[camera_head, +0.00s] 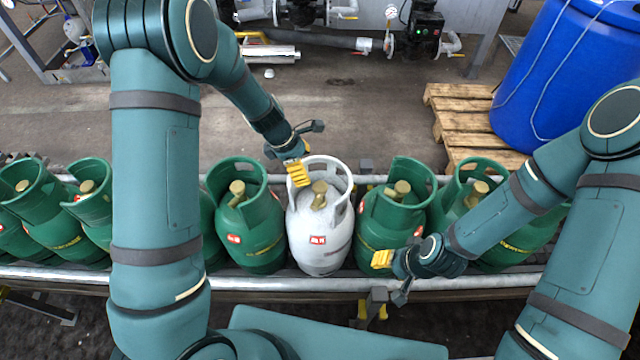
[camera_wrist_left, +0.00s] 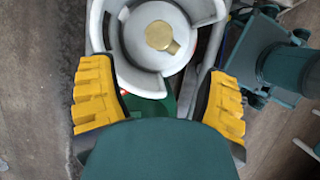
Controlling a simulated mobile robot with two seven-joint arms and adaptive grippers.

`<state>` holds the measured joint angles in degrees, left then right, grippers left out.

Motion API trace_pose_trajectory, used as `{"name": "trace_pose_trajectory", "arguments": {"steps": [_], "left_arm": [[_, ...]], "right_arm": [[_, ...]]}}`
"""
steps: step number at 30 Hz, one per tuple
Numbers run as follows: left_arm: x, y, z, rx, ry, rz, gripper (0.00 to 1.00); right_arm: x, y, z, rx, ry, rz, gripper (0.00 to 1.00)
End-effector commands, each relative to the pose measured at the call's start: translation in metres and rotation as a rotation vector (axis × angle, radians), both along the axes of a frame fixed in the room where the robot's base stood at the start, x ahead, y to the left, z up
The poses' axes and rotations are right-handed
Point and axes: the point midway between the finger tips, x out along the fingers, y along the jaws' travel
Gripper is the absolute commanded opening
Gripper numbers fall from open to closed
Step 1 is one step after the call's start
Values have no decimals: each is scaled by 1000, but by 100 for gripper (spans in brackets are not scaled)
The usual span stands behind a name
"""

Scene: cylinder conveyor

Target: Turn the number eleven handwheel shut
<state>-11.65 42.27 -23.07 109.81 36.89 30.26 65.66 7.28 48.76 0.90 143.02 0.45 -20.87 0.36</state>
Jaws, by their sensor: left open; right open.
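A white gas cylinder (camera_head: 320,234) stands upright on the conveyor among green ones. Its brass valve handwheel (camera_head: 319,190) sits inside the white collar; it also shows in the left wrist view (camera_wrist_left: 160,36). The red label on its body is too small to read, and I can make out no number eleven. My left gripper (camera_head: 298,173) is at the collar's upper left, its yellow fingers apart; in the left wrist view the open fingers (camera_wrist_left: 158,88) flank the collar, with the handwheel ahead of them. My right gripper (camera_head: 390,268) is open and empty, in front of the green cylinder (camera_head: 385,225) on the right.
Several green cylinders (camera_head: 252,232) stand in the row on both sides, partly behind my arms. The conveyor's front rail (camera_head: 290,284) runs along the near side. A blue drum (camera_head: 560,75) stands on a wooden pallet (camera_head: 465,120) at the back right. Pipework stands behind open floor (camera_head: 345,110).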

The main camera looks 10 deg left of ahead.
Motion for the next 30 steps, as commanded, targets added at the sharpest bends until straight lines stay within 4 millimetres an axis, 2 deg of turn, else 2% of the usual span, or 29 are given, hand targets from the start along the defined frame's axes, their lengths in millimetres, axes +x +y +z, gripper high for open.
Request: {"name": "trace_pose_trajectory", "arguments": {"steps": [1,6,15,21,29,30], "left_arm": [[0,-4,-13,0,4,-1,76],[3,-16,-44,1,2,-1,76],[8,-33,-83,1,1,-1,76],[9,-36,-91,0,0,-1,76],[9,-37,-91,0,0,-1,77],[9,-37,-91,0,0,-1,63]], "right_arm": [[-1,0,-5,0,2,2,47],[-3,1,-13,2,7,6,47],[-7,1,-21,3,14,12,47],[-7,1,-23,4,16,13,47],[-7,1,-23,4,16,13,47],[-7,1,-23,4,16,13,47]]}}
